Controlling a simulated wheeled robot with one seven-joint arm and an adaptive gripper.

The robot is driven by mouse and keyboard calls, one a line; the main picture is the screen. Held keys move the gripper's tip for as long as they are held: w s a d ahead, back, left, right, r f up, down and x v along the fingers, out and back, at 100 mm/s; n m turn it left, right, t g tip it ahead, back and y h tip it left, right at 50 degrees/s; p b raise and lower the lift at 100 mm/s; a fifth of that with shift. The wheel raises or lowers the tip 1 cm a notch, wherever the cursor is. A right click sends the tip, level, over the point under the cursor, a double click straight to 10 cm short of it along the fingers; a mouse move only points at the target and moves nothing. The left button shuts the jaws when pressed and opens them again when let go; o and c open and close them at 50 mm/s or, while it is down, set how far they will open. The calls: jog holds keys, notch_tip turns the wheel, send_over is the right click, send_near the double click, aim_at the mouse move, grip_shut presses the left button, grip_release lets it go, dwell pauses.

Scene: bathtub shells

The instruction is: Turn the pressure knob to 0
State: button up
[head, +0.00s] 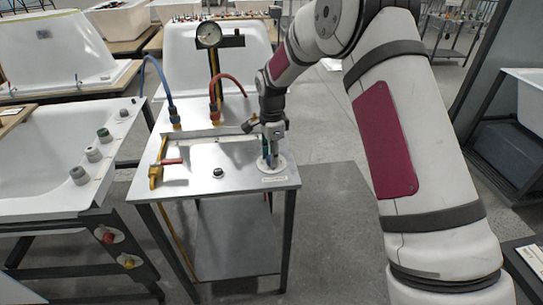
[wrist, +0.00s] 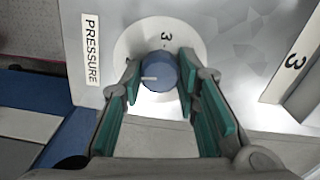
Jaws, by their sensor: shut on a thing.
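The pressure knob (wrist: 160,72) is a round blue-grey knob with a short white pointer line. The line points left in the wrist view, toward the "PRESSURE" label (wrist: 91,48). A white round dial plate (wrist: 128,46) surrounds the knob, with a "3" printed above it; its other marks are mostly hidden by the fingers. My gripper (wrist: 159,80) has its teal finger pads on both sides of the knob, shut on it. In the head view my gripper (head: 271,152) points down over the dial plate (head: 283,168) and hides the knob.
The metal bench (head: 225,180) carries a red-handled yellow valve (head: 157,174), a small round button (head: 218,172) and a gauge (head: 209,34) on a post. Blue (head: 160,75) and red (head: 232,79) hoses rise behind. A white tub (head: 45,150) stands at left.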

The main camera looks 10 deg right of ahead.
jog(key=n+b, duration=0.1)
jog(key=n, duration=0.3)
jog(key=shift+n+b, duration=0.3)
jog(key=n+b, duration=0.1)
jog(key=n, duration=0.2)
jog(key=shift+n, duration=0.3)
jog(key=n+b, duration=0.1)
jog(key=n, duration=1.2)
jog(key=shift+n+b, duration=0.3)
jog(key=shift+b, duration=0.1)
jog(key=n, duration=0.3)
jog(key=shift+n, duration=0.3)
jog(key=n, duration=0.4)
jog(key=shift+n, duration=2.1)
